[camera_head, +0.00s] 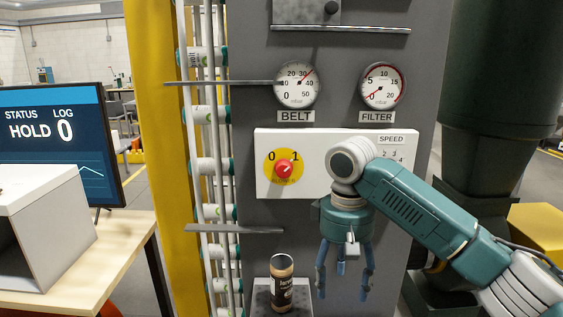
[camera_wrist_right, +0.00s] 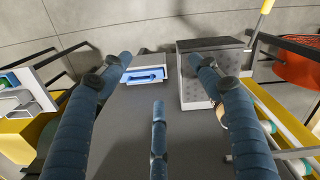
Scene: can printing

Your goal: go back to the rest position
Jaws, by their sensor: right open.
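My right gripper (camera_head: 343,284) hangs with its fingers pointing down in front of the grey machine, below the white control panel (camera_head: 322,188). Its three fingers are spread, open and empty. They also show in the right wrist view (camera_wrist_right: 160,76), apart with nothing between them. A dark can with a tan top (camera_head: 281,284) stands upright on a small grey ledge (camera_head: 262,303), left of the gripper and apart from it. My left gripper is not in view.
The panel has a red knob (camera_head: 284,169) on a yellow disc. The BELT gauge (camera_head: 297,86) and FILTER gauge (camera_head: 383,86) are above. A screen (camera_head: 62,140) reads HOLD 0. A wooden table (camera_head: 118,245) stands at left, and a dark green column (camera_head: 497,90) at right.

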